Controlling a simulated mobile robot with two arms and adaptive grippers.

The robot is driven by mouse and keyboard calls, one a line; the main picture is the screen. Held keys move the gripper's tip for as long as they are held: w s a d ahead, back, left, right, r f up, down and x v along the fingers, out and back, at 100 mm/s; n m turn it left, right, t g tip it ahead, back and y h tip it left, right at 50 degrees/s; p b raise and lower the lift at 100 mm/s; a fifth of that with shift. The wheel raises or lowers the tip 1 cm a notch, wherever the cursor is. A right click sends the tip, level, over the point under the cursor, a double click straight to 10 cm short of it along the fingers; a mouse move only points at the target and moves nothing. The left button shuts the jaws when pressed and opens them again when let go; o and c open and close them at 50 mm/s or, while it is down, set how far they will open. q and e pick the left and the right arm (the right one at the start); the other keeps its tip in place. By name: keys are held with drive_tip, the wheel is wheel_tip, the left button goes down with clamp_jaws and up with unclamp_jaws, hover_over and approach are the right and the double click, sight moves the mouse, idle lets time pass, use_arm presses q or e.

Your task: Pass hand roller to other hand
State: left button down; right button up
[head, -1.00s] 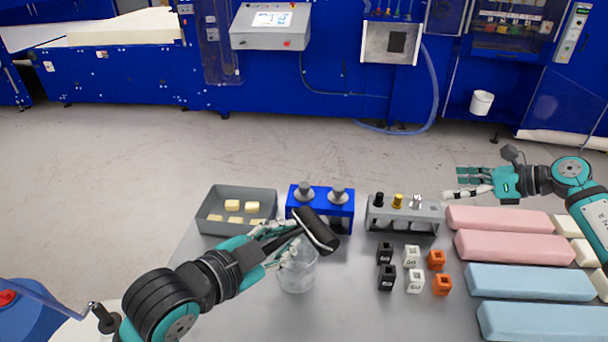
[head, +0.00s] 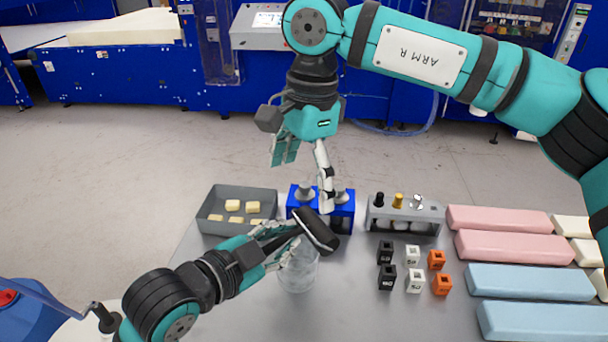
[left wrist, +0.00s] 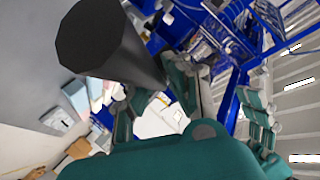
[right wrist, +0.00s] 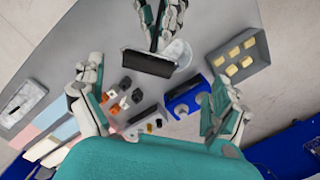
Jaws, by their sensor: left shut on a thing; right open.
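The hand roller has a black cylindrical head (head: 316,230), held tilted above the table by my left gripper (head: 280,243), which is shut on it. The roller fills the upper left of the left wrist view (left wrist: 105,45) and shows at the top middle of the right wrist view (right wrist: 148,62). My right gripper (head: 303,160) is open and empty, hanging above and behind the roller with its fingers pointing down. In the right wrist view its fingers (right wrist: 160,105) are spread wide, with the roller beyond them and not touching.
A clear beaker (head: 298,274) stands below the roller. A grey tray (head: 210,226) with foam pieces, a blue stand (head: 334,218) and a grey rack (head: 405,213) line the back. Several small cubes (head: 414,281) and pink and blue foam blocks (head: 530,282) lie to the right.

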sight(304, 231)
drive_tip(key=shift+s+d+f+h, duration=0.1)
drive_tip(key=shift+s+d+h, duration=0.1)
drive_tip(key=shift+h, duration=0.3)
use_arm(q)
drive_tip(key=shift+w, duration=0.1)
use_arm(e)
wheel_tip(304, 231, down, 12)
drive_tip(key=shift+w+a+r, duration=0.1)
drive_tip(key=shift+r, duration=0.05)
use_arm(q)
drive_tip(key=shift+d+r, duration=0.15)
drive_tip(key=shift+d, duration=0.05)
use_arm(e)
drive_tip(key=shift+w, duration=0.1)
drive_tip(key=c, duration=1.1)
use_arm(q)
drive_tip(key=c, duration=1.2)
unclamp_jaws()
drive_tip(key=shift+c, duration=0.2)
drive_tip(key=shift+a, duration=0.1)
use_arm(e)
drive_tip(key=shift+r, duration=0.1)
